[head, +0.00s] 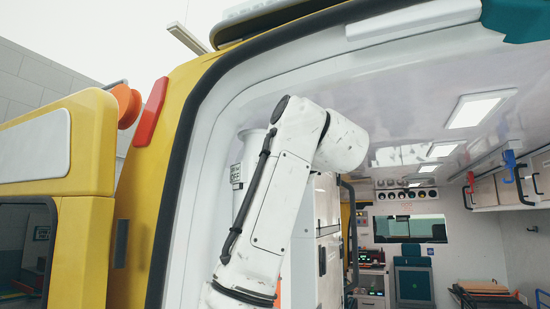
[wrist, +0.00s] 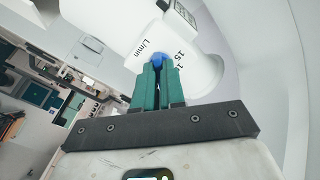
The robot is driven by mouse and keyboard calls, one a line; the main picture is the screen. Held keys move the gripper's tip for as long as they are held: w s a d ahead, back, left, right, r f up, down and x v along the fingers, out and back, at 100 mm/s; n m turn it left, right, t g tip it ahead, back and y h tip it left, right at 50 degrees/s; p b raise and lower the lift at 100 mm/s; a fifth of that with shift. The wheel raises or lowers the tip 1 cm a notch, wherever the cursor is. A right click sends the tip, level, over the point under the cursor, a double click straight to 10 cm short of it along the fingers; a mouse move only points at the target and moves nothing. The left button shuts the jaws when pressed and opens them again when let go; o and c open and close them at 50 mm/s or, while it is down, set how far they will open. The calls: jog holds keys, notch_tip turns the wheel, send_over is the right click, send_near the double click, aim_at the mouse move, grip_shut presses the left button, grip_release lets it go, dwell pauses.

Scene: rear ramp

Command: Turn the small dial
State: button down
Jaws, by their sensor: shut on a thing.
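In the wrist view my gripper (wrist: 158,68) has two green fingers, close together at their tips. They are shut on a small blue part, which I take to be the small dial (wrist: 159,58). It sits against a white rounded housing (wrist: 203,72) marked "L/min" and "15", with another number partly covered by the fingers. Most of the dial is hidden between the fingertips. In the head view the top of a white fitting (head: 252,134) with a dark-lettered label shows behind my arm. My gripper and the dial are out of sight there.
The yellow vehicle's door frame (head: 170,200) with a dark seal stands left of my arm. A white cabinet (head: 327,215) is close on its right. Farther in are a seat (head: 413,284), ceiling lights (head: 478,108) and overhead lockers (head: 500,185). The middle aisle looks open.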

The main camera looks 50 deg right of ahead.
jog(key=shift+a+r+m+p, duration=0.1)
jog(key=shift+m+p, duration=0.65)
jog(key=shift+m, duration=1.05)
jog(key=c, duration=1.2)
grip_release()
jog(key=shift+w+a, duration=0.1)
jog(key=b+v, duration=0.3)
jog(key=v, duration=0.7)
jog(key=shift+s+a, duration=0.15)
jog(key=shift+s, duration=0.25)
